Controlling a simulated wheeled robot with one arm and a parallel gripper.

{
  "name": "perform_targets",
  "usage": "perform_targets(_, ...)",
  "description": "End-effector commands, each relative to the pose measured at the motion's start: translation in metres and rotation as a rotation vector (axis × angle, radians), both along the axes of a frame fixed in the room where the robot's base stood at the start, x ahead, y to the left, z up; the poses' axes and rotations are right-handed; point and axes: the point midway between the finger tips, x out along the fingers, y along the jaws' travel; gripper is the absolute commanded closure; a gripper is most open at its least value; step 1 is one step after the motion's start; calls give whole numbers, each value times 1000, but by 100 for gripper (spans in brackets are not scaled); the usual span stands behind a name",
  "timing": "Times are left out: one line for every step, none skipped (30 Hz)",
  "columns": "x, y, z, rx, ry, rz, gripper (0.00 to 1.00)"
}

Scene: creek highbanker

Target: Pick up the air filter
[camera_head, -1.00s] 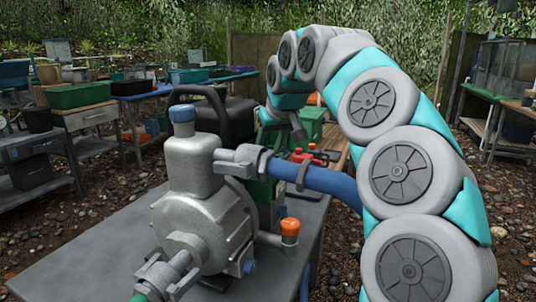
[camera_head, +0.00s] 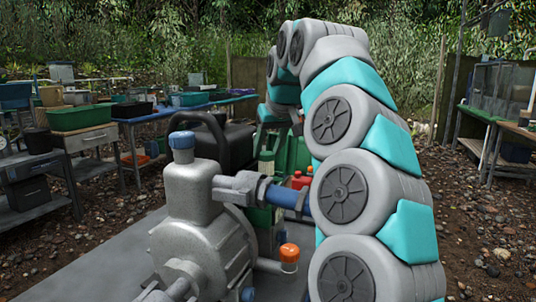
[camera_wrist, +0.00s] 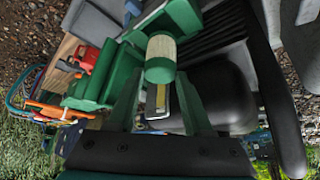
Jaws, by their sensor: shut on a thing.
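The air filter (camera_wrist: 162,50) is a small cylinder with a pale pleated middle and green ends. In the wrist view it sits between the fingertips of my gripper (camera_wrist: 160,80), which is shut on it. In the head view the filter (camera_head: 266,160) shows small below my gripper (camera_head: 268,146), behind the grey pump and to the right of the black tank. I cannot tell whether it is clear of the engine parts below it. My gripper's fingers are partly hidden by my arm in the head view.
A grey metal pump (camera_head: 203,222) with blue and orange caps stands on a grey table (camera_head: 60,262). A black tank (camera_head: 228,145) with a handle and a red part (camera_head: 300,180) are close to the filter. Benches with bins (camera_head: 80,117) stand at left; gravel lies between.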

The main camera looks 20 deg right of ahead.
Motion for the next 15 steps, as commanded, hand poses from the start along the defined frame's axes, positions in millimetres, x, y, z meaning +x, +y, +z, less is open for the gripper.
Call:
perform_targets(1, 0, 3, -1, -1, -1, 100)
perform_targets(1, 1, 4, 0, -2, 0, 100)
perform_targets(1, 1, 7, 0, -4, 0, 100)
perform_targets(-1, -1, 7, 0, -4, 0, 100)
perform_targets(-5, -5, 6, 1, -4, -1, 100)
perform_targets(-9, -9, 6, 1, -4, 1, 100)
perform_targets(-13, -12, 6, 1, -4, 1, 100)
perform_targets(-16, -15, 7, 1, -4, 1, 100)
perform_targets(-21, -20, 7, 1, -5, 0, 100)
perform_targets(-24, -23, 7, 2, -5, -1, 100)
perform_targets(-27, -27, 7, 1, -5, -2, 100)
perform_targets(-32, -32, 7, 1, -5, -2, 100)
perform_targets(-36, -36, 6, 1, -5, -2, 100)
perform_targets(-41, -41, 6, 0, -5, -2, 100)
perform_targets(-47, -46, 7, 1, -5, -3, 100)
